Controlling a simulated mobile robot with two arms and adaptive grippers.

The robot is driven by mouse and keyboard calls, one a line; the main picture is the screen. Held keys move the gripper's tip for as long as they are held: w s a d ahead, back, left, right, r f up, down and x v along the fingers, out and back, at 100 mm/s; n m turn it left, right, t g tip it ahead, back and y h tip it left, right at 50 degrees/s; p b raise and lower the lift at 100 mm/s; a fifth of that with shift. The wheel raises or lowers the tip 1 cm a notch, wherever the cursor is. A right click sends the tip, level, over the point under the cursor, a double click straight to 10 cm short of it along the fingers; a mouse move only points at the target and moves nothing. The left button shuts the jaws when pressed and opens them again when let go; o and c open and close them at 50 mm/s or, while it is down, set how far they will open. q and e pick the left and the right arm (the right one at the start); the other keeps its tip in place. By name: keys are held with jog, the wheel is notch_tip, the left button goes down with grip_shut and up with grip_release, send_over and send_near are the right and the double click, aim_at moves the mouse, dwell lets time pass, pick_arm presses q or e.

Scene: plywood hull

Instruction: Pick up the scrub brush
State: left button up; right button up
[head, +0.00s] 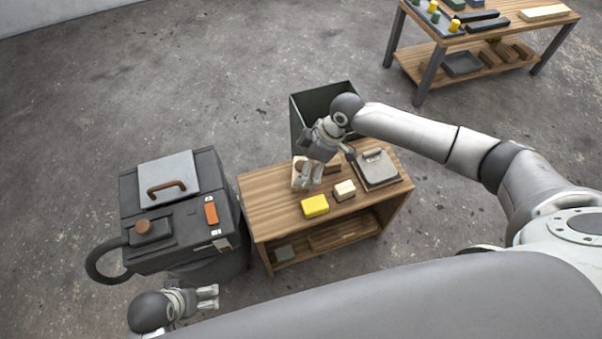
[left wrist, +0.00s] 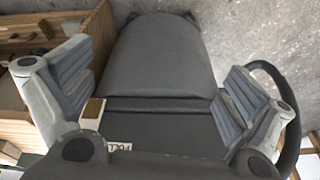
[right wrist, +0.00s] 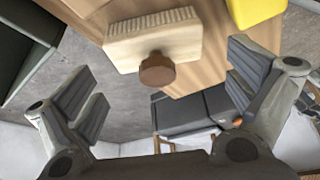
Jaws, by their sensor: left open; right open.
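The scrub brush is a pale block with a bristled edge and a brown round knob. It lies on the wooden table (head: 270,215) and is partly covered by my right gripper in the head view. The brush (right wrist: 150,38) shows in full in the right wrist view, beyond and between the spread fingers. My right gripper (head: 312,182) is open and empty, close over the brush; I cannot tell whether it touches it. My left gripper (head: 212,297) is open and empty, low beside the black machine, well away from the brush.
A yellow sponge (head: 315,206) and a small cream-topped block (head: 344,189) lie near the brush. A grey clipboard-like item (head: 376,167) is at the table's right. A dark open bin (head: 318,98) stands behind. A black machine with a hose (head: 180,240) stands left. Another table (head: 550,28) is far right.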

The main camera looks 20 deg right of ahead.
aim_at(296, 171)
jog(key=b+x, duration=0.1)
jog(key=x, duration=0.3)
jog(key=shift+w+a, duration=0.2)
jog(key=shift+w, duration=0.05)
jog(key=shift+w+a+f+b, duration=0.1)
jog(key=shift+a+f+b, duration=0.15)
jog(key=shift+f, duration=0.2)
pick_arm(q)
notch_tip(296, 171, up, 6)
jog(key=shift+s, duration=0.3)
jog(key=shift+a, duration=0.1)
pick_arm(e)
jog(key=shift+d, duration=0.1)
jog(key=c, duration=1)
pick_arm(q)
jog(key=shift+w+r, duration=0.1)
pick_arm(e)
jog(key=shift+r, duration=0.15)
